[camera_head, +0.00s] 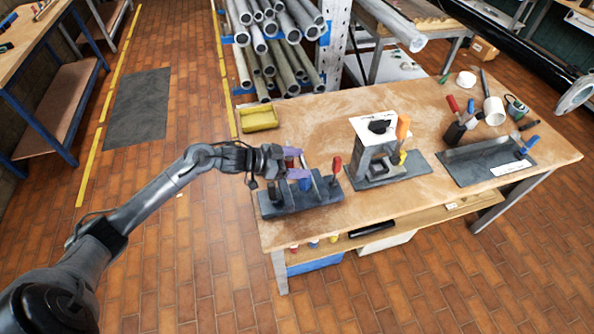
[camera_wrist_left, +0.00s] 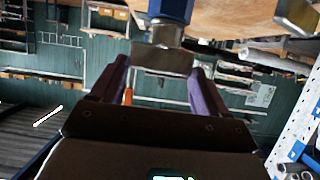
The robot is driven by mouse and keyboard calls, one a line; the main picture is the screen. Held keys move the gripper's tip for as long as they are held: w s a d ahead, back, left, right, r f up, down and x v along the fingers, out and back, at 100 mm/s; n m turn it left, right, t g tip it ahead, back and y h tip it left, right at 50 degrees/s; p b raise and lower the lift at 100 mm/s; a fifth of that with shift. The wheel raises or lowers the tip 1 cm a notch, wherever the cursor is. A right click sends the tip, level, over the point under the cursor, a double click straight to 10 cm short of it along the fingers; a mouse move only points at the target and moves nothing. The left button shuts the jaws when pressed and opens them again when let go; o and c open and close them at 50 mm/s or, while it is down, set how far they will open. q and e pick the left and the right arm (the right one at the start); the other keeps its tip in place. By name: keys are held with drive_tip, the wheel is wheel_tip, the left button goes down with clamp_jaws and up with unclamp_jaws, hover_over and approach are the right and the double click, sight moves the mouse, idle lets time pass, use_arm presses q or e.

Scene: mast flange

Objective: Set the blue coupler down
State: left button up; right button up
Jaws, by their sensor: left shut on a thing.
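My left gripper (camera_head: 297,165), with purple fingers, is over the dark holder block (camera_head: 302,200) near the left front of the bench. It is shut on the blue coupler (camera_head: 304,184), which shows just below the fingers. In the left wrist view the coupler (camera_wrist_left: 171,9) has a blue body and a grey metal part that sits between the fingers (camera_wrist_left: 160,75). Whether its lower end touches the holder is hidden. A red-handled tool (camera_head: 337,164) stands upright at the holder's right end. My right gripper is not in view.
Right of the holder, a grey fixture (camera_head: 376,160) with an orange-handled tool (camera_head: 403,128) stands on a dark plate. A yellow tray (camera_head: 259,118) lies behind. A dark tray (camera_head: 487,160) and tool cup (camera_head: 455,133) are farther right. A black mast (camera_head: 520,45) crosses the upper right.

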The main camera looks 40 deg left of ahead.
use_arm(q)
wheel_tip(320, 180, down, 4)
drive_tip(key=shift+r, duration=0.1)
idle(0.4)
drive_tip(key=o, duration=1.8)
drive_tip(key=shift+f, duration=0.25)
drive_tip(key=p+v, duration=0.1)
drive_tip(key=v, duration=1.1)
drive_tip(key=shift+a+r, duration=0.1)
